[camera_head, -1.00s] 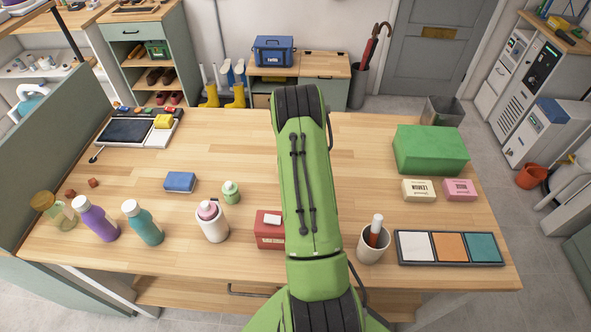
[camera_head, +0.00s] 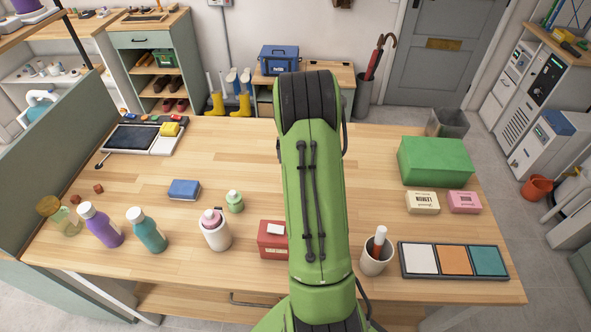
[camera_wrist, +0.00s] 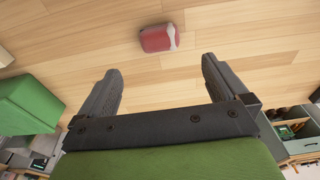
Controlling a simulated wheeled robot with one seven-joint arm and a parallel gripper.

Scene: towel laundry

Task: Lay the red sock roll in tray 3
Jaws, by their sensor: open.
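A small red roll with a pale end, which looks like the red sock roll (camera_wrist: 158,39), lies on the wooden table in the wrist view. It is ahead of my gripper (camera_wrist: 160,80), roughly in line with the gap between the fingers and apart from them. My gripper is open and empty. In the head view my green arm hides both the gripper and the roll. A dark-framed tray (camera_head: 454,277) at the front right has white, orange and teal sections. I see no numbers, so I cannot tell which is tray 3.
A green box (camera_head: 435,160) stands at the right, with cream (camera_head: 422,202) and pink (camera_head: 464,202) boxes before it. A red box (camera_head: 273,240) sits beside my arm. Several bottles stand front left. The back middle is clear.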

